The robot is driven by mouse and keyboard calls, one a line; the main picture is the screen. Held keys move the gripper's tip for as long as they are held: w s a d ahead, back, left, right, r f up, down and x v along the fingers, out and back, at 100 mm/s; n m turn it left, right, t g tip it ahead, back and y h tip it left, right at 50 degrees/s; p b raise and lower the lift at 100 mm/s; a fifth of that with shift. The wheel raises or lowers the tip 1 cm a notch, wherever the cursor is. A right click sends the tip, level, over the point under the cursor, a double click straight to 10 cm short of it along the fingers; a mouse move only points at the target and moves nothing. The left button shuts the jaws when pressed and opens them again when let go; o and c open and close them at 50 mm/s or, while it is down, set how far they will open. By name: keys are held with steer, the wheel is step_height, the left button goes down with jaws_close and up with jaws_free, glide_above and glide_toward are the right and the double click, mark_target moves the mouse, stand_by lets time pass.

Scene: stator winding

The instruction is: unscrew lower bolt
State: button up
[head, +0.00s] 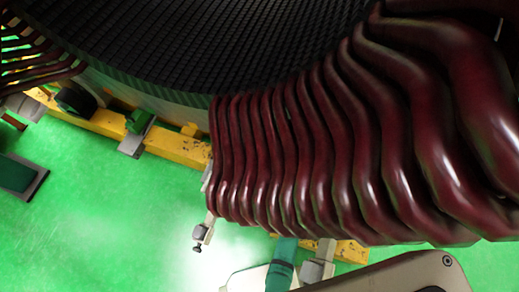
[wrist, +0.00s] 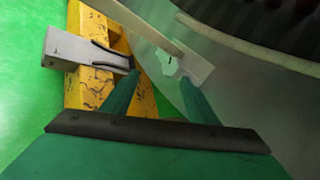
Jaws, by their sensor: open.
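In the wrist view, my gripper (wrist: 161,78) is open, with its two green fingers spread apart. A pale angular piece that looks like a bolt head (wrist: 168,66) sits on a light metal strip (wrist: 193,62), just beyond the gap between the fingertips. I cannot tell whether a finger touches it, and nothing is seen held. In the head view, a small grey clamp with a dark bolt-like end (head: 198,236) hangs at the lower left of the dark red winding bars (head: 290,170). I cannot tell whether it is the same part.
The red bars crowd the right of the head view, below the dark stator core (head: 200,40). A yellow beam (head: 175,148) runs beneath the stator. In the wrist view, a grey block (wrist: 78,47) stands left of the fingers. Green floor (head: 110,215) is open at the lower left.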

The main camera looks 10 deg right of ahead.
steer(key=w+n, duration=0.3)
steer(key=w+n+t, duration=0.1)
steer(key=w+n, duration=0.3)
steer(key=w+f+n, duration=0.1)
steer(key=w+n, duration=0.2)
steer(key=shift+w+a+f+t, duration=0.1)
steer(key=shift+w+a+t, duration=0.05)
steer(key=shift+t, duration=0.25)
stand_by(0.3)
steer(key=c, duration=1.1)
